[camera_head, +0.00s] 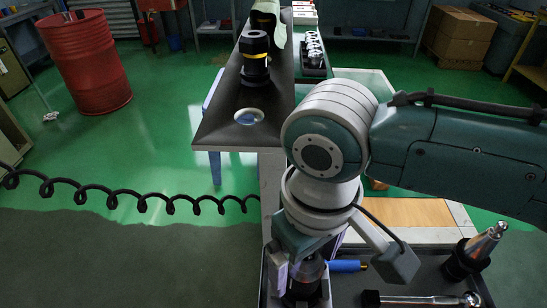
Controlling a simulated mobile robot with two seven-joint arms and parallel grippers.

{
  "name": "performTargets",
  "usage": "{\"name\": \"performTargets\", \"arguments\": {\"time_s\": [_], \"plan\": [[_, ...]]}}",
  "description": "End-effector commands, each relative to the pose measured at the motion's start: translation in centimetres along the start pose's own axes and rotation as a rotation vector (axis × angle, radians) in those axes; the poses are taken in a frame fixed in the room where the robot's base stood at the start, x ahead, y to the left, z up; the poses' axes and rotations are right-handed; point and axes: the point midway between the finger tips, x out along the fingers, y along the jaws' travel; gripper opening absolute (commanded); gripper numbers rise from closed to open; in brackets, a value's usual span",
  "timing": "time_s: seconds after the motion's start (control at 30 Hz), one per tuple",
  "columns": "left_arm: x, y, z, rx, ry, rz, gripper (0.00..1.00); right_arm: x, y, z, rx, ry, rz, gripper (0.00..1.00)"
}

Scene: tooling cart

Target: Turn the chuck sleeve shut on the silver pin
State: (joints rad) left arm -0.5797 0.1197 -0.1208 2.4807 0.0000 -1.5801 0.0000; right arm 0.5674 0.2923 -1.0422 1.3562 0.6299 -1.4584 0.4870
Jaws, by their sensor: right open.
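My right gripper (302,284) points down at the bottom middle of the head view. Its fingers are open, one on each side of a dark, round, upright piece (305,271) that looks like the chuck sleeve. My wrist covers the top of this piece, and I cannot tell whether the fingers touch it. I cannot make out a silver pin in it. My left gripper is not in view.
The piece stands in a dark tray (345,288). A blue-handled tool (348,266), a black holder with a silver taper (483,243) and a lying dark tool with a silver end (425,299) are to its right. A black toolholder with a yellow ring (254,58) stands on the dark bench (218,123).

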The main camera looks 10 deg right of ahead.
Motion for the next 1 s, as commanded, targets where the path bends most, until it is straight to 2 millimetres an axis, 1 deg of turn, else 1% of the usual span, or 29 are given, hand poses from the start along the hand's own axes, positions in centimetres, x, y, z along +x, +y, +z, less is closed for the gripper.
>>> {"name": "performTargets", "arguments": {"time_s": [0.2, 0.9, 0.97, 1.0], "plan": [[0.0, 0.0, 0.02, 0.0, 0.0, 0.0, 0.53, 0.04, -0.02, 0.02, -0.001, 0.0, 0.0, 0.91], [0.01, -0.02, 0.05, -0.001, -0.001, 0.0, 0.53, 0.0, 0.0, 0.01, 0.0, 0.0, 0.0, 0.12], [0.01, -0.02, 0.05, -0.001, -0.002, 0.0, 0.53, 0.0, 0.0, 0.01, 0.0, 0.0, 0.0, 0.06], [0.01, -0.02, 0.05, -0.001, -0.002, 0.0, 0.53, 0.0, 0.0, 0.01, 0.0, 0.0, 0.0, 0.06]]}}
